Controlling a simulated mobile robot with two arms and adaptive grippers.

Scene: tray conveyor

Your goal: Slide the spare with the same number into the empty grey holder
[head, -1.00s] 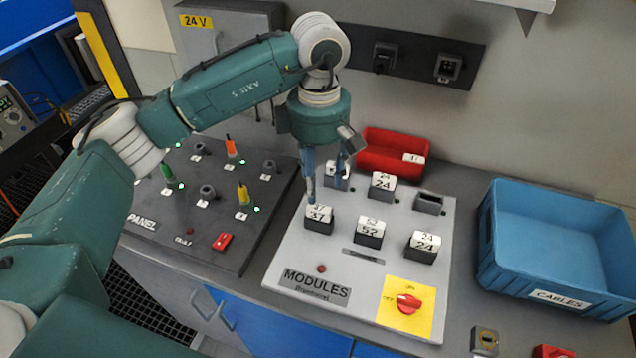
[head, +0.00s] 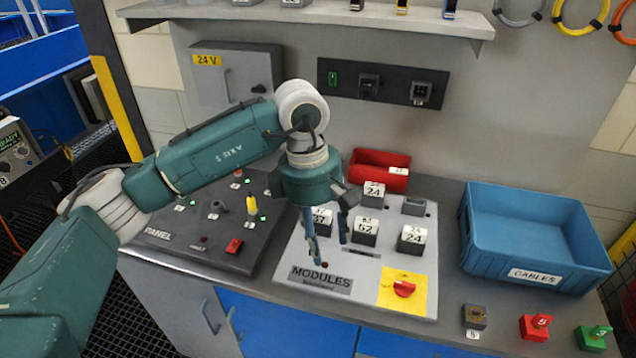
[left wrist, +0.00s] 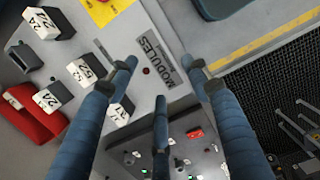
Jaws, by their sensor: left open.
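My left gripper (head: 328,252) is open and empty above the front left of the light grey modules board (head: 345,262), near the MODULES label. In the left wrist view its fingers spread over the board's front edge. The empty grey holder (head: 413,206) is at the board's back right; it also shows in the left wrist view (left wrist: 24,57). White-topped modules marked 37 (head: 321,220), 52 (head: 366,230) and 24 (head: 411,239) form the front row. Another 24 module (head: 374,193) stands beside the empty holder. The back-left position is hidden behind my gripper. My right gripper is not in view.
A red bin (head: 380,168) stands behind the board. A blue cables crate (head: 530,240) is at right. A dark panel (head: 215,255) with coloured plugs is at left. A yellow plate with a red knob (head: 404,290) is at the board's front right. A shelf (head: 320,18) hangs above.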

